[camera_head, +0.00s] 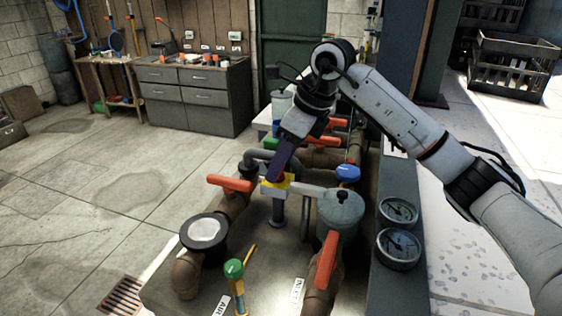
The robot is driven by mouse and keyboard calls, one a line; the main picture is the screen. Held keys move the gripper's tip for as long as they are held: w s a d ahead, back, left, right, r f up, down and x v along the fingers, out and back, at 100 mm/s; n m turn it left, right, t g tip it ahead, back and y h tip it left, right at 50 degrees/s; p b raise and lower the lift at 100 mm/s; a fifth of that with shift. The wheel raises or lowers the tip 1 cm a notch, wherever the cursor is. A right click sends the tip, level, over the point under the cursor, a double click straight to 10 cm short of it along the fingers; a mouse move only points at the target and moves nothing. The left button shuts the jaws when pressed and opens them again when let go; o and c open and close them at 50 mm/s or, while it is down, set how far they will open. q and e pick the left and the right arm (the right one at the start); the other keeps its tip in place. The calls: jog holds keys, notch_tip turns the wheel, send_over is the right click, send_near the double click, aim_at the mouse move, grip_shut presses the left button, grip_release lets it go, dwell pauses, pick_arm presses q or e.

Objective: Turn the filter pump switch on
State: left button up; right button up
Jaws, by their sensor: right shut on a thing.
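The filter pump switch appears to be the small yellow box (274,189) with a bit of red on top, on a grey post in the middle of the pipework. My right gripper (280,173) reaches down from the upper right and is shut at the top of this box, on what seems to be its red part. The fingers hide most of the switch, so its setting cannot be read. My left gripper is out of view.
Orange valve handles (229,184), a grey lidded pot (341,207), a blue knob (348,172) and pressure gauges (398,249) crowd around the switch. A green-topped yellow post (235,270) stands in front. Open concrete floor (110,190) lies to the left.

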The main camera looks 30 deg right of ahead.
jog(key=m+h, duration=0.1)
jog(key=m, duration=0.2)
jog(key=m+t+h, duration=0.1)
jog(key=m, duration=0.1)
jog(key=shift+a+m+b, duration=0.2)
jog(key=shift+m+b, duration=0.15)
jog(key=shift+m, duration=0.05)
jog(key=m+h, duration=0.1)
jog(key=m, duration=0.2)
jog(key=m+h+b, duration=0.1)
jog(key=m, duration=0.2)
jog(key=shift+a+h, duration=0.2)
jog(key=shift+h, duration=0.1)
jog(key=m, duration=0.2)
jog(key=shift+a+r+m+g+h, duration=0.1)
jog(key=shift+m+g+h, duration=0.3)
jog(key=shift+w+m+g+h, duration=0.1)
jog(key=shift+m+g+h, duration=0.3)
jog(key=shift+m, duration=0.9)
jog(key=o, duration=0.8)
jog(key=shift+c, duration=0.2)
jog(key=shift+a+r+p, duration=0.15)
jog(key=shift+r+p, duration=0.15)
jog(key=shift+r, duration=0.15)
jog(key=v, duration=0.9)
jog(key=shift+s+p, duration=0.2)
jog(key=shift+p, duration=0.25)
